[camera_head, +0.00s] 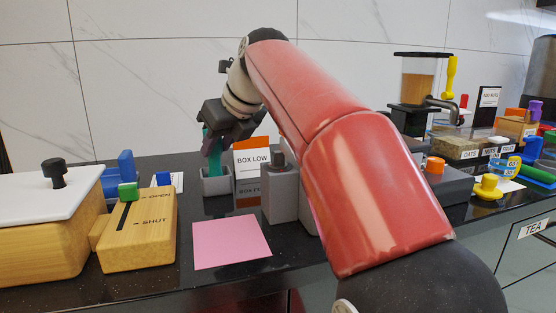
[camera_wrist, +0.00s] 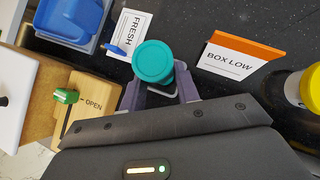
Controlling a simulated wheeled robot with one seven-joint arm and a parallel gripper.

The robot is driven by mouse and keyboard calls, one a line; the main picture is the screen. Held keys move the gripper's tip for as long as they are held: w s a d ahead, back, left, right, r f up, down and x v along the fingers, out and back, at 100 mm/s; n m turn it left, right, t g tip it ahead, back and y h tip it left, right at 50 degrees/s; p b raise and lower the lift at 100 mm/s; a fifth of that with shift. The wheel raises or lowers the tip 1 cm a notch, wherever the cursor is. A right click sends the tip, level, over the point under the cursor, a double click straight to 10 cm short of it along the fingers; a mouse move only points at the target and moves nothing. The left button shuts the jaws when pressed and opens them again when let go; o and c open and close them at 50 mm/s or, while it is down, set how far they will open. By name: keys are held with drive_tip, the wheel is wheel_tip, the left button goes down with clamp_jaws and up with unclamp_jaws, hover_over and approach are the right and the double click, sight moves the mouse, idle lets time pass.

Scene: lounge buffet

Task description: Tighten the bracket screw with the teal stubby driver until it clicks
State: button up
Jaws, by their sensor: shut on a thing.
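My gripper (camera_head: 214,138) is shut on the teal stubby driver (camera_head: 214,160). In the head view the driver hangs at or just inside the top of a small grey open holder (camera_head: 216,183); I cannot tell whether it touches it. In the wrist view the driver's round teal cap (camera_wrist: 153,62) sits between the two fingers of my gripper (camera_wrist: 160,90). The cap hides the lower part of the driver. I cannot make out the bracket screw in either view.
A "BOX LOW" card (camera_head: 252,157) and a grey block (camera_head: 279,190) stand right of the holder. A wooden box with a green slider (camera_head: 140,235) is at left. A pink sheet (camera_head: 231,242) lies in front.

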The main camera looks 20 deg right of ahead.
drive_tip(key=shift+r+p, duration=0.65)
drive_tip(key=shift+r, duration=1.85)
drive_tip(key=s+d+r+b, duration=0.1)
drive_tip(key=s+d+r, duration=0.2)
drive_tip(key=s, duration=0.3)
drive_tip(key=s+d+r+b, duration=0.1)
drive_tip(key=s+d+r, duration=0.2)
drive_tip(key=s+d, duration=0.3)
drive_tip(key=shift+s+r+b, duration=0.3)
drive_tip(key=shift+s+r, duration=0.05)
drive_tip(key=shift+s, duration=0.15)
drive_tip(key=shift+d+p, duration=0.1)
drive_tip(key=shift+p, duration=0.35)
drive_tip(key=shift+f+b, duration=0.75)
drive_tip(key=shift+f, duration=0.2)
